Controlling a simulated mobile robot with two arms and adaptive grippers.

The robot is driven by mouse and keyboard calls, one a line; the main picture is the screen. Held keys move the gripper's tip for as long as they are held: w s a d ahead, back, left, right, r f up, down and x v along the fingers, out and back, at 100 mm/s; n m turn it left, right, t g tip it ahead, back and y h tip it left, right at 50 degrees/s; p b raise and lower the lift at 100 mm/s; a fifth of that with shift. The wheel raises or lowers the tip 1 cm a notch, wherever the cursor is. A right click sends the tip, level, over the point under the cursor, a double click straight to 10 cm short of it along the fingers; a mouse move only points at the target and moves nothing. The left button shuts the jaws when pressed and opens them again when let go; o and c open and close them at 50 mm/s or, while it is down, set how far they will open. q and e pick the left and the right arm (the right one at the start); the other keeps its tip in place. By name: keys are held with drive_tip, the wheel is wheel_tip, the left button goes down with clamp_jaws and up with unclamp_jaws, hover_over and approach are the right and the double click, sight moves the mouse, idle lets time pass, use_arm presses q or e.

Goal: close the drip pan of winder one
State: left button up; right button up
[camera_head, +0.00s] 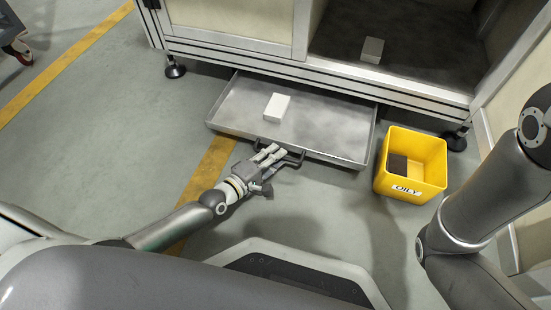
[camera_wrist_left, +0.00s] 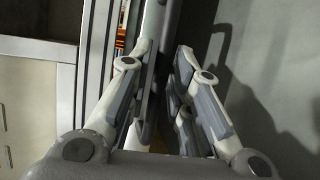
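The drip pan (camera_head: 330,138) is a shallow grey metal tray, pulled out from under the cabinet of the winder (camera_head: 235,22). A white block (camera_head: 277,106) lies in it. A dark bar handle (camera_head: 292,160) is on its front edge. My left gripper (camera_head: 274,153) is at this handle, with its fingers reaching over its left part. In the left wrist view, the dark bar (camera_wrist_left: 160,75) runs between the two fingers of my left gripper (camera_wrist_left: 163,85). I cannot tell whether the fingers press on it. My right arm shows at the right, but its gripper is out of view.
A yellow bin (camera_head: 425,158) marked OILY, with a dark block inside, stands on the floor close to the pan's right side. Cabinet feet (camera_head: 175,71) flank the pan.

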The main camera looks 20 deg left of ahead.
use_arm(q)
drive_tip(key=shift+w+d, duration=0.1)
drive_tip(key=shift+w, duration=0.2)
clamp_jaws()
